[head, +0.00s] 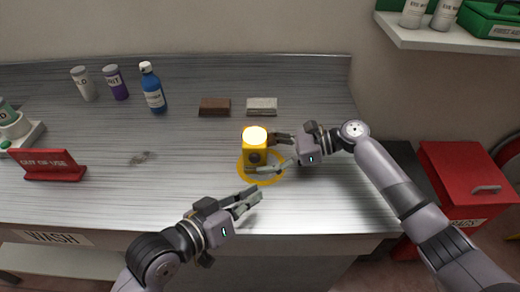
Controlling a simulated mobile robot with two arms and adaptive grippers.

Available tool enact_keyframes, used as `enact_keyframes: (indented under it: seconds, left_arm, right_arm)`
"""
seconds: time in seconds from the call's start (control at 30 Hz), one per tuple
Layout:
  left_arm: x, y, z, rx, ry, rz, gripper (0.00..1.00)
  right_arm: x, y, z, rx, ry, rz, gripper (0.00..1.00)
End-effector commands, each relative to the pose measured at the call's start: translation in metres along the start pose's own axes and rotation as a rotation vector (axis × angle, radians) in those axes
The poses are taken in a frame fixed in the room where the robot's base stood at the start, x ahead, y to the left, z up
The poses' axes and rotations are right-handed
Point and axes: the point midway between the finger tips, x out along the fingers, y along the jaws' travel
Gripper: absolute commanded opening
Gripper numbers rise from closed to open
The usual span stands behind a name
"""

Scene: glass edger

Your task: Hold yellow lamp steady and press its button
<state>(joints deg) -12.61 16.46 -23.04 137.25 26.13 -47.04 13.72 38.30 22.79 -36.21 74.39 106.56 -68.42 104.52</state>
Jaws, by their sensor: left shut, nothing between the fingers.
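The yellow lamp (246,153) stands upright on the metal bench inside a yellow ring marking (240,176). Its domed top (255,135) glows bright, and a dark round button (255,157) shows on its front face. My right gripper (266,154) comes in from the right with its fingers spread on either side of the lamp, one in front and one at the back right. Whether they touch it I cannot tell. My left gripper (259,191) is shut and empty, its tips just in front of the ring, below the lamp in the picture.
A brown block (214,107) and a grey block (262,106) lie behind the lamp. A blue bottle (152,90), a purple-labelled jar (117,83) and a white jar (84,84) stand back left. A red sign (52,164) stands at left.

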Motion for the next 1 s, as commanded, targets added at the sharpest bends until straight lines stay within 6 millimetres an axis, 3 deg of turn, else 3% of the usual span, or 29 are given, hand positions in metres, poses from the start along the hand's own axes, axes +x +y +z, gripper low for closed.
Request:
enact_keyframes:
  seconds: [0.17,0.57,1.0]
  left_arm:
    - [0.000,0.000,0.000,0.000,0.000,0.000,0.00]
    - [0.000,0.000,0.000,0.000,0.000,0.000,0.00]
    - [0.000,0.000,0.000,0.000,0.000,0.000,0.00]
  right_arm:
    - [0.000,0.000,0.000,0.000,0.000,0.000,0.86]
    - [-0.007,0.000,-0.001,0.000,0.001,-0.001,0.86]
    - [-0.092,-0.001,-0.001,0.000,0.001,-0.003,0.86]
